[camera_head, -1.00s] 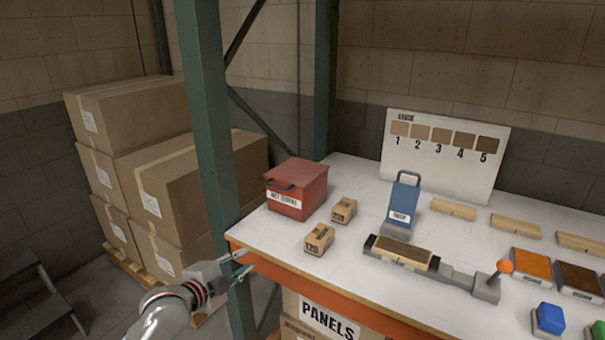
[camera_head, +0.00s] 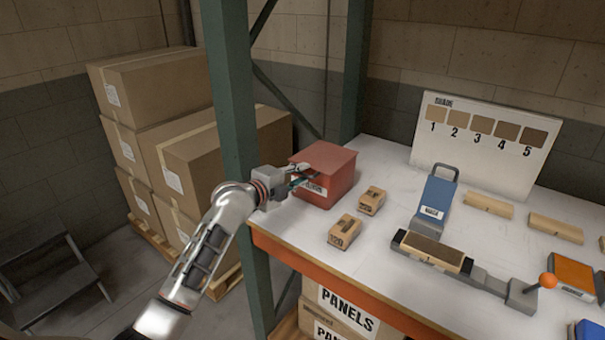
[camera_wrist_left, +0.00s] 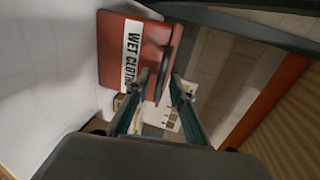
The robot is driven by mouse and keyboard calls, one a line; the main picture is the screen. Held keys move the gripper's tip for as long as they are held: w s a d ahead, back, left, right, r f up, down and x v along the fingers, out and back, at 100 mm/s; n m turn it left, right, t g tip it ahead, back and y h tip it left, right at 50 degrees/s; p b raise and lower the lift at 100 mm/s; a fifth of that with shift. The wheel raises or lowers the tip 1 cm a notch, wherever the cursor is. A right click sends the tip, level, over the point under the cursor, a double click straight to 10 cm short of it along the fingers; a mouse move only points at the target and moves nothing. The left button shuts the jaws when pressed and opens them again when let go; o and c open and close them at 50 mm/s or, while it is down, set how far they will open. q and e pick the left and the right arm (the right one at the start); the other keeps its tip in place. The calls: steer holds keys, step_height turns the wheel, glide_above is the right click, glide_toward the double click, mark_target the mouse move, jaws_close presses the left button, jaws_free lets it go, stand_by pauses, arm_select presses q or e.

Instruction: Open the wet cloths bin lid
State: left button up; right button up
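The red wet cloths bin (camera_head: 338,186) stands at the left end of the white worktable, its lid (camera_head: 328,156) closed. My left gripper (camera_head: 308,176) is at the bin's front face, over part of the label and hiding the handle in the head view. In the left wrist view the bin (camera_wrist_left: 112,62) shows its "WET CLOTHS" label and dark bar handle (camera_wrist_left: 164,74). The two fingers of my left gripper (camera_wrist_left: 160,88) are apart, with the handle's end near the gap between them. I cannot tell whether they touch it. My right gripper is not in view.
A green rack post (camera_head: 236,120) stands left of the bin, close to my left arm. Two small wooden blocks (camera_head: 345,231) sit right of the bin. Stacked cartons (camera_head: 200,160) stand behind left.

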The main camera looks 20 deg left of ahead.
arm_select(q)
steer(key=shift+w+d+f, duration=0.1)
steer(key=shift+w+d, duration=0.1)
steer(key=shift+w, duration=0.25)
jaws_close()
